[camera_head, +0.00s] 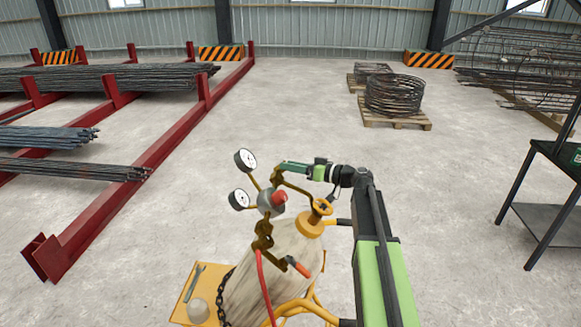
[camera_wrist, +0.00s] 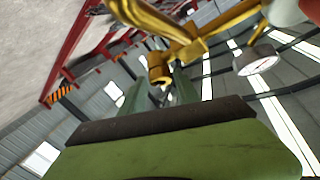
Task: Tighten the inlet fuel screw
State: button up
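A pale gas cylinder (camera_head: 262,285) carries a brass regulator with a grey body and red knob (camera_head: 279,198), two round gauges and a yellow valve wheel (camera_head: 321,207). My gripper (camera_head: 283,168) is at the upper end of a brass arm (camera_head: 298,188) on the regulator. In the wrist view, my two green fingers (camera_wrist: 158,90) stand apart, with a short brass cylindrical end (camera_wrist: 160,69) seen between or just beyond their tips. Contact is not clear. I cannot tell for sure which brass fitting is the inlet fuel screw.
Gauges stick out left of the regulator (camera_head: 245,160). A red hose (camera_head: 265,285) and a red-tipped brass fitting (camera_head: 298,266) hang in front of the cylinder. A yellow cart platform (camera_head: 187,292) holds a wrench. Red rebar racks stand left, a dark table (camera_head: 560,158) right.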

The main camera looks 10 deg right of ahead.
jog(key=shift+s+d, duration=0.1)
jog(key=p+v, duration=0.1)
jog(key=v, duration=1.6)
jog(key=shift+d, duration=0.15)
